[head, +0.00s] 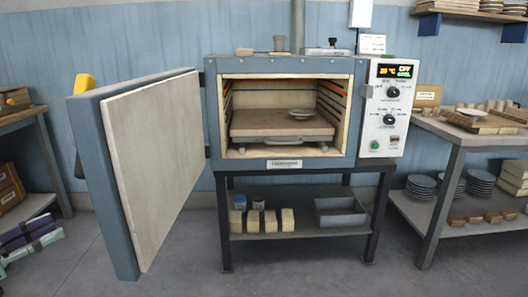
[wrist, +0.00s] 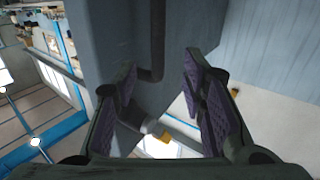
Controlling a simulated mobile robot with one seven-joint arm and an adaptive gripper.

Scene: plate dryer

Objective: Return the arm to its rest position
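My gripper (head: 45,235) is low at the left edge of the head view, left of the open oven door (head: 155,165). In the wrist view its two purple-padded fingers (wrist: 160,75) stand wide apart with nothing between them. Beyond the fingers is a grey-blue slab (wrist: 105,45) with a dark bent rod (wrist: 152,45), apparently the door and its handle. The plate dryer (head: 285,66) stands on a dark table. Its chamber is open, and a small pale plate (head: 303,113) lies on the thick board (head: 265,124) inside.
A yellow piece (head: 84,84) sits at the door's upper outer edge. A shelf with boxes (head: 10,188) is at the far left. A workbench (head: 440,131) with stacked plates (head: 480,182) below stands at the right. The floor before the dryer (head: 300,270) is clear.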

